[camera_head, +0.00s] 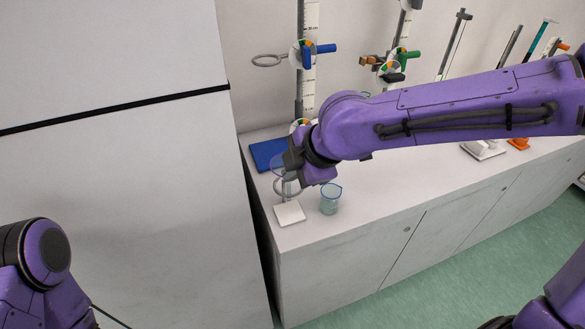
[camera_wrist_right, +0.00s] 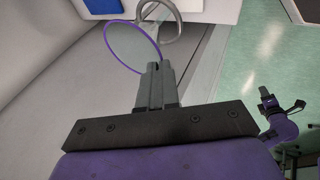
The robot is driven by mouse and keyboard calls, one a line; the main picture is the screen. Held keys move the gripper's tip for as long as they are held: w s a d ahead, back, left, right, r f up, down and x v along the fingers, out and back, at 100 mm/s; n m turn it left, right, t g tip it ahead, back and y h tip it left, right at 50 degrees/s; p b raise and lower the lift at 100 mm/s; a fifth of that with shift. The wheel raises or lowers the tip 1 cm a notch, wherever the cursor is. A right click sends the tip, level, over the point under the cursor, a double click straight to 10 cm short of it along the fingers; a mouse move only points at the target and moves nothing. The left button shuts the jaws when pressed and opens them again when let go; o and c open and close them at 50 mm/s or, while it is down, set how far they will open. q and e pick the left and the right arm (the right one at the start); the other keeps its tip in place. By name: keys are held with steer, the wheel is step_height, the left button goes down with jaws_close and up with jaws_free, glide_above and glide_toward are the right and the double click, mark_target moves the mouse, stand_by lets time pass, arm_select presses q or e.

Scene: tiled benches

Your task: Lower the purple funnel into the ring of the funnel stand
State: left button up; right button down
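The purple funnel shows in the right wrist view as a thin purple rim (camera_wrist_right: 108,37) around a clear body. It also shows faintly in the head view (camera_head: 278,167), partly behind my right wrist. My right gripper (camera_wrist_right: 156,68) is shut on the near edge of this rim. The funnel stand has a white base (camera_head: 289,214) and a grey ring (camera_head: 277,188); the ring (camera_wrist_right: 178,33) also shows in the right wrist view. There the funnel rim and the ring partly overlap; I cannot tell whether they touch. In the head view the funnel appears above the ring. My left gripper is out of view.
A clear beaker (camera_head: 330,204) stands close to the right of the stand. A blue pad (camera_head: 262,153) lies behind it. Tall stands with clamps (camera_head: 307,75) line the back of the bench (camera_head: 400,195). A tall white cabinet (camera_head: 120,170) stands at the left.

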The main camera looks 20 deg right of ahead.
steer(key=shift+f, duration=0.55)
steer(key=shift+f+b, duration=1.5)
steer(key=shift+f, duration=0.4)
steer(key=c, duration=1.3)
jaws_free()
steer(key=p+v, duration=0.5)
steer(key=v, duration=0.5)
steer(key=shift+r+p, duration=0.25)
steer(key=shift+p, duration=0.05)
steer(key=shift+s, duration=0.1)
